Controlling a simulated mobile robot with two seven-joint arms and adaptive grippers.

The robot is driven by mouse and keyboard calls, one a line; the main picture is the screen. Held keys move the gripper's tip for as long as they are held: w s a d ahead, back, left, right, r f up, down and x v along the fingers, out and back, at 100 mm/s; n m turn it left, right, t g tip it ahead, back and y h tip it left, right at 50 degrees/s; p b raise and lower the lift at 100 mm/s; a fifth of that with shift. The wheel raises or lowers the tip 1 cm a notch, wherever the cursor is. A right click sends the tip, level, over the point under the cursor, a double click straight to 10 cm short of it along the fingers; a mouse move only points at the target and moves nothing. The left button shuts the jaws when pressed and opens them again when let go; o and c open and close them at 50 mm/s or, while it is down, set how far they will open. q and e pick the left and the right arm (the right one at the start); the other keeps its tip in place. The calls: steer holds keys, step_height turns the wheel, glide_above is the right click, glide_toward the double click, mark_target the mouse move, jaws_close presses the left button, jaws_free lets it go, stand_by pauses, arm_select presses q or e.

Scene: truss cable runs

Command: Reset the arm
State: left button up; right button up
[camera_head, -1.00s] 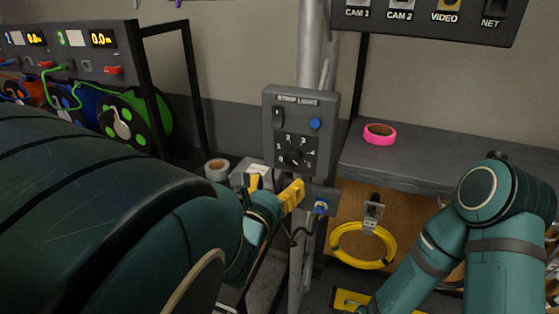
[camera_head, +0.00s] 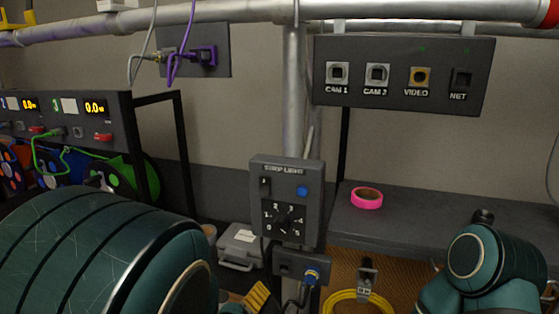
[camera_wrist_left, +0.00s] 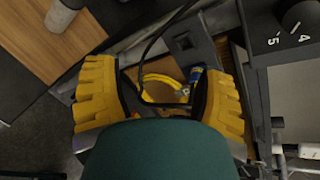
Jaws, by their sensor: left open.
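My left gripper (camera_wrist_left: 158,92) is open in the left wrist view, its two yellow ribbed fingers wide apart with nothing held between them. In the head view only a yellow finger part of the left gripper (camera_head: 258,297) shows at the bottom edge, below and left of the strip light box. My left arm (camera_head: 110,255) fills the lower left. My right arm (camera_head: 492,262) is bent at the lower right, and its gripper is out of the picture.
The strip light box (camera_head: 286,205) is on the upright pole, with a blue-plugged socket box (camera_head: 302,268) below it. A pink tape roll (camera_head: 367,199) lies on the grey shelf (camera_head: 440,222). A yellow cable coil (camera_head: 360,300) hangs below. A connector panel (camera_head: 404,75) is overhead.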

arm_select(q)
steer(key=s+a+f+n+g+y, duration=0.1)
steer(key=s+a+f+n+g, duration=0.15)
steer(key=f+n, duration=0.5)
steer(key=s+a+f+n+g, duration=0.2)
steer(key=s+f+n+g, duration=0.15)
steer(key=f+n, duration=0.45)
steer(key=s+d+f+n+g+h, duration=0.1)
steer(key=s+f+n+g+h, duration=0.1)
steer(key=s+f+n+g, duration=0.3)
steer(key=s+f+n, duration=0.4)
steer(key=n, duration=0.6)
steer(key=shift+d+f, duration=0.35)
